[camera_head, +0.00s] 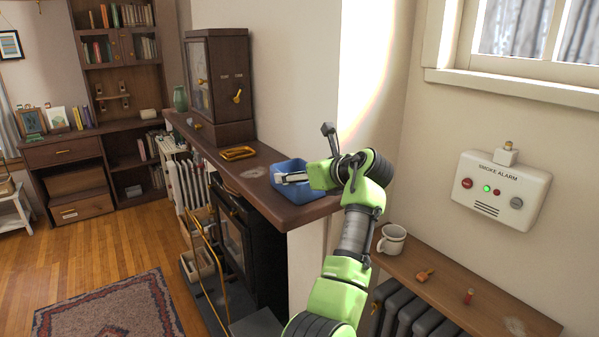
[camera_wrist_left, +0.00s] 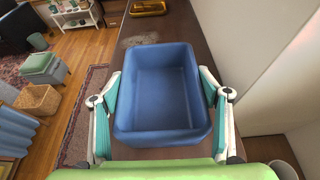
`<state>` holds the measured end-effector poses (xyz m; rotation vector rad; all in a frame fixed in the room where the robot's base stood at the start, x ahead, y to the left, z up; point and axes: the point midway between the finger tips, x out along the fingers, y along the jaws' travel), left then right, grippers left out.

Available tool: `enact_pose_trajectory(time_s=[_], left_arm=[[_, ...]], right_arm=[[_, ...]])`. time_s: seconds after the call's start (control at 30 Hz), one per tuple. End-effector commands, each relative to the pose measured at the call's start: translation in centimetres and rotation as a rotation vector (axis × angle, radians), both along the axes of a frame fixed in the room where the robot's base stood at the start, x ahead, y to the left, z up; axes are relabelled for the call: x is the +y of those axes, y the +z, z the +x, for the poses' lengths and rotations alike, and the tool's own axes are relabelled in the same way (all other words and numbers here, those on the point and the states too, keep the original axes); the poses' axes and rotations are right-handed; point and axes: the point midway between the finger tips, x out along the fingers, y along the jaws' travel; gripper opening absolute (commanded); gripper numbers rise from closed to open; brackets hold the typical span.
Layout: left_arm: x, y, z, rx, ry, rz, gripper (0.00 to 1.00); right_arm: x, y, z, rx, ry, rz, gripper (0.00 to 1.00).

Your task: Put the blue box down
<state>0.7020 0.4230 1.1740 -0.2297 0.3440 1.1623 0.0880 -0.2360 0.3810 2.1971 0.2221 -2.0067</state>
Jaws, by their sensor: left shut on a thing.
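The blue box (camera_head: 286,167) is an open-topped, empty tray at the near end of the dark wooden mantel shelf (camera_head: 265,196). It is level, on or just above the shelf; I cannot tell if its base touches. My left gripper (camera_head: 296,178) is at the box. In the left wrist view my left gripper (camera_wrist_left: 162,90) has one finger along each side of the blue box (camera_wrist_left: 160,122), shut on it. The box's underside is hidden. My right gripper is not in view.
A yellow tray (camera_head: 238,153) and a dark wooden cabinet (camera_head: 219,85) stand farther along the shelf. A pale patch marks the bare wood between tray and box. A lower ledge at right holds a white mug (camera_head: 392,239) and small items. A wall borders the shelf.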

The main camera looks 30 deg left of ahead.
Motion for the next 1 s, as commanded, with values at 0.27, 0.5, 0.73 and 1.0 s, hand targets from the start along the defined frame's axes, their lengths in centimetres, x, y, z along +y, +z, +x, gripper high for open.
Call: enact_pose_trajectory(time_s=[0.27,0.5,0.73,1.0], left_arm=[[0.0,-0.1,0.0,0.000,0.001,0.000,0.86],[0.0,0.1,0.0,-0.001,0.000,0.000,0.86],[-3.3,1.4,-1.2,-0.002,-0.003,-0.001,0.86],[-8.1,3.7,-3.3,-0.002,-0.001,-0.001,0.86]], right_arm=[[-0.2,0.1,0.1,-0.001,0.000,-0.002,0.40],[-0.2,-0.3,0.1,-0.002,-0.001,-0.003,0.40],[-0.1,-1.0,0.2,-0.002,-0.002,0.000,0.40],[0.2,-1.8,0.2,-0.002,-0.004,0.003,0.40]])
